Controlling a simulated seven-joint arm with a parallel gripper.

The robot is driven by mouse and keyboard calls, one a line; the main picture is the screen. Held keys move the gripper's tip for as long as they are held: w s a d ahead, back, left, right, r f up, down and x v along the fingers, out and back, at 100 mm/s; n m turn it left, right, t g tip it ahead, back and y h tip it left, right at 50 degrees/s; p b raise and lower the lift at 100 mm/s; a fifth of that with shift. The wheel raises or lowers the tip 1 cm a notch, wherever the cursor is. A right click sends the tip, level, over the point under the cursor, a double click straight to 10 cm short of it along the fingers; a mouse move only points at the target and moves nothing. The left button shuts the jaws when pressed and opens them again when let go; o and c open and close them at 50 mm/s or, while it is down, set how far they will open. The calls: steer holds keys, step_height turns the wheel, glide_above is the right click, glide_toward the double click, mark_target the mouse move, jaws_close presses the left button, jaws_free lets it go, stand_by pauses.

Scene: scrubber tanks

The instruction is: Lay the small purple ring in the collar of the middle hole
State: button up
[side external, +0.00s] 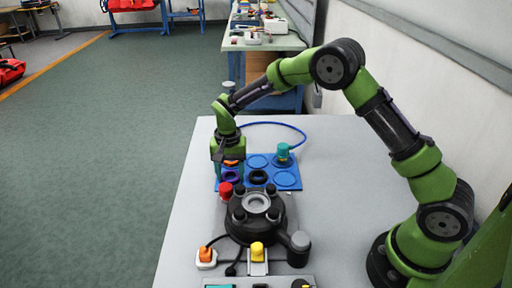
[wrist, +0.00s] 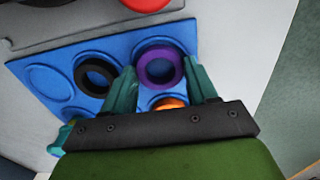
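The small purple ring (wrist: 160,67) lies in a round recess of the blue tray (wrist: 60,50). It also shows in the side external view (side external: 231,176), below my gripper (side external: 228,168). In the wrist view my gripper (wrist: 159,72) is open, with one teal fingertip on each side of the ring; I cannot tell whether they touch it. A black round housing (side external: 238,226) stands in front of the tray, with a light grey collar (side external: 257,203) around its middle hole. The wrist view does not show this collar clearly.
A black ring (wrist: 96,75), an orange part (wrist: 168,102) and a teal-topped part (side external: 283,151) are also on the tray. A red knob (side external: 225,188) and black knobs stand around the housing. A grey post (side external: 299,242) is at its right. The grey table is clear at right.

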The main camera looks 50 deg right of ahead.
steer(key=c, duration=0.5)
steer(key=shift+r, duration=2.5)
steer(key=shift+a+r, duration=0.3)
steer(key=s+a+r+n, duration=0.1)
steer(key=s+a+r, duration=0.5)
steer(key=s+r, duration=0.55)
steer(key=shift+m, duration=0.5)
steer(key=shift+s+d+f, duration=0.1)
steer(key=shift+s+f, duration=0.7)
steer(key=shift+f, duration=0.3)
steer(key=shift+s+a+f, duration=0.1)
steer(key=shift+s+f, duration=0.7)
steer(key=shift+f, duration=0.35)
steer(key=shift+s+d+f, duration=0.1)
steer(key=shift+s+f, duration=0.7)
steer(key=shift+f, duration=0.3)
